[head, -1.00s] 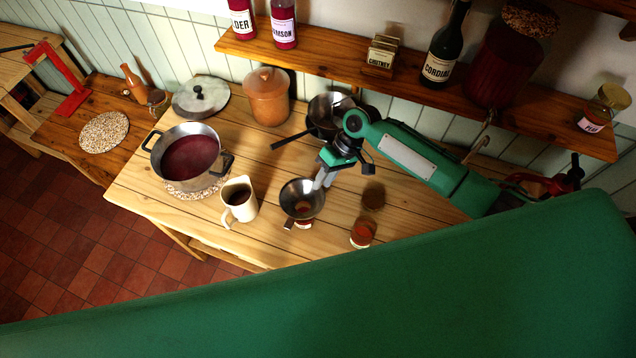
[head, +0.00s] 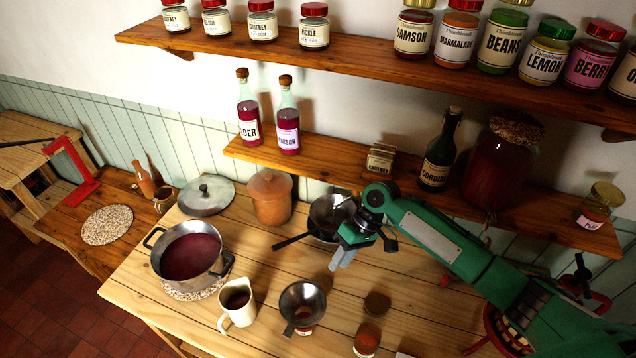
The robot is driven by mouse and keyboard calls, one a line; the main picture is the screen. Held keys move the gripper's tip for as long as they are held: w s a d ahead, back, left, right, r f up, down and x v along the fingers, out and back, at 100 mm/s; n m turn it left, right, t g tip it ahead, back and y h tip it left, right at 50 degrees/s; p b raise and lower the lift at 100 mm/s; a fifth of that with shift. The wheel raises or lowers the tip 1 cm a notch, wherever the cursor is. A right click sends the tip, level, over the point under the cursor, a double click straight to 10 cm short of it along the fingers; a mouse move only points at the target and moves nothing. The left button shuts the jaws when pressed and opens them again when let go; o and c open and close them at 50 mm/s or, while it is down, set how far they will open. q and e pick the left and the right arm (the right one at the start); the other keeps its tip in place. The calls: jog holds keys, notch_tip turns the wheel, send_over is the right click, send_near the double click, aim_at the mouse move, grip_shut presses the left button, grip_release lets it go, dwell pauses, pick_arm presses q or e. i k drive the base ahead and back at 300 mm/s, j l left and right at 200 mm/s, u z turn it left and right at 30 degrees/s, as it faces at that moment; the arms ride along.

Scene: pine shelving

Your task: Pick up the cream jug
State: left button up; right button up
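The cream jug (head: 241,315) stands upright on the pine table in the head view, with its handle toward the lower left and dark red-brown contents inside. It is just in front of the steel pot of red liquid (head: 190,255). My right gripper (head: 341,262) hangs above the table, to the right of the jug and behind the steel funnel (head: 302,300). It is apart from the jug, and no held object shows. Its grey fingers overlap in this view, so their opening is unclear. My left gripper is not in view.
The funnel sits on a small jar close right of the jug. Another jar (head: 367,338) stands further right. A dark pan (head: 327,222), a clay crock (head: 270,197) and a lid (head: 206,196) are behind. The lower shelf (head: 330,172) overhangs the table's back.

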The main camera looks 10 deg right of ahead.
aim_at(236, 297)
jog(key=k, duration=1.5)
